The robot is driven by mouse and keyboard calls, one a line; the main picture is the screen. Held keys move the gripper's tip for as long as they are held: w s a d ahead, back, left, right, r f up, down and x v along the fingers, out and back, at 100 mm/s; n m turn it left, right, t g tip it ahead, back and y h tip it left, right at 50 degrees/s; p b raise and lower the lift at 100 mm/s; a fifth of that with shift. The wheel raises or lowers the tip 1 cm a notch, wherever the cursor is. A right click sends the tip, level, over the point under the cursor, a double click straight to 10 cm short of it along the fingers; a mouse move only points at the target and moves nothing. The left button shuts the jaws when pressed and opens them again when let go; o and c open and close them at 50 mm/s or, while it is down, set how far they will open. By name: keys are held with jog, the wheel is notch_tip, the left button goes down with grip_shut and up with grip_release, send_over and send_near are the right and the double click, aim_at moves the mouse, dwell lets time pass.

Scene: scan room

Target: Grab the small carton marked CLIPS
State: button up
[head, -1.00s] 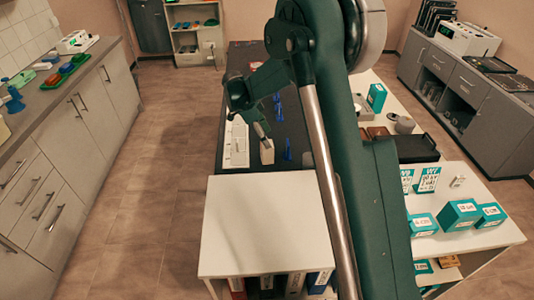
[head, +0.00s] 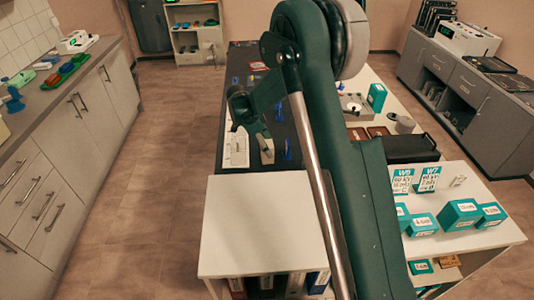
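Several teal-and-white cartons stand on the white table at the right in the head view: a larger one (head: 461,213), one at the right end (head: 491,215) and a flatter one (head: 422,225). Another teal carton (head: 376,97) stands farther back. Their print is too small to read, so I cannot tell which is marked CLIPS. My gripper (head: 262,138) is over the dark worktop, far left of the front cartons. Its fingers are mostly hidden by my arm, and a small beige block (head: 267,155) shows just below it. I cannot tell whether they touch.
A white tray (head: 236,146) and blue items (head: 288,148) lie near my gripper on the dark worktop (head: 240,80). A bare white tabletop (head: 255,225) is in front. The left floor is clear.

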jog(key=shift+d+f, duration=0.1)
jog(key=shift+f, duration=0.1)
jog(key=shift+b+x, duration=0.35)
jog(key=shift+x, duration=2.15)
jog(key=shift+r, duration=0.1)
jog(key=c, duration=1)
